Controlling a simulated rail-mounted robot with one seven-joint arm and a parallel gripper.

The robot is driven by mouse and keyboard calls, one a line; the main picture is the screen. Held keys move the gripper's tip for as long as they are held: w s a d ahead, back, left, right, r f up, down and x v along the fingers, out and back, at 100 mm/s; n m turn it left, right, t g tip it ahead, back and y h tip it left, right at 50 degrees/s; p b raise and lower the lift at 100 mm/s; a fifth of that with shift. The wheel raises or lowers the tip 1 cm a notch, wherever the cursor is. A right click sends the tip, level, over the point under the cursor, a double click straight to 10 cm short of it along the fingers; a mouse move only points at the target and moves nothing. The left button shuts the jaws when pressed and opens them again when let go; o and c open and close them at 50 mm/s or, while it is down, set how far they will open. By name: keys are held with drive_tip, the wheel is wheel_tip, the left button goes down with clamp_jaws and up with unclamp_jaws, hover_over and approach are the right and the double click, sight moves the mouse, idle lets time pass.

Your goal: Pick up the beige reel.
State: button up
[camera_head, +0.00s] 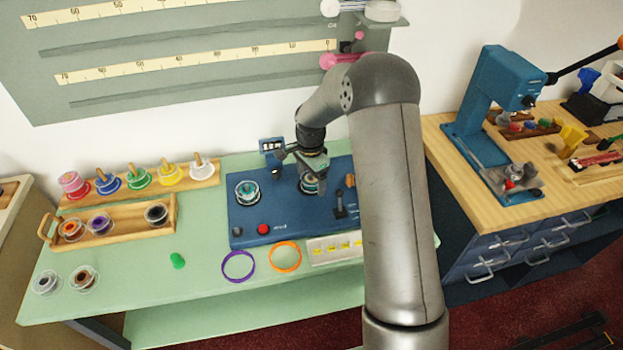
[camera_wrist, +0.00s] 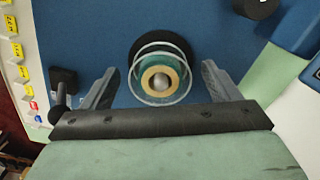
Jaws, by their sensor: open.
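My gripper (camera_head: 313,172) is open over the blue machine on the counter. In the wrist view its fingers (camera_wrist: 158,72) stand apart on either side of a clear-flanged reel (camera_wrist: 148,95), not visibly touching it. This reel has a teal winding, a beige ring at its centre and a grey spindle tip through it. It sits over a dark round base. In the head view it is partly hidden under my gripper. A pale reel (camera_head: 46,282) lies at the counter's left front; I cannot tell for sure whether it is beige.
A brown reel (camera_head: 84,278) lies beside the pale one. A wooden tray (camera_head: 180,212) holds orange, purple and black reels. Coloured reels line a peg rack behind it. Another teal reel (camera_head: 247,190) sits on the blue machine (camera_head: 240,215). Dark knobs flank my gripper.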

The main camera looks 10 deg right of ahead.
drive_tip(key=shift+f, duration=0.15)
drive_tip(key=shift+c, duration=0.3)
drive_tip(key=c, duration=1)
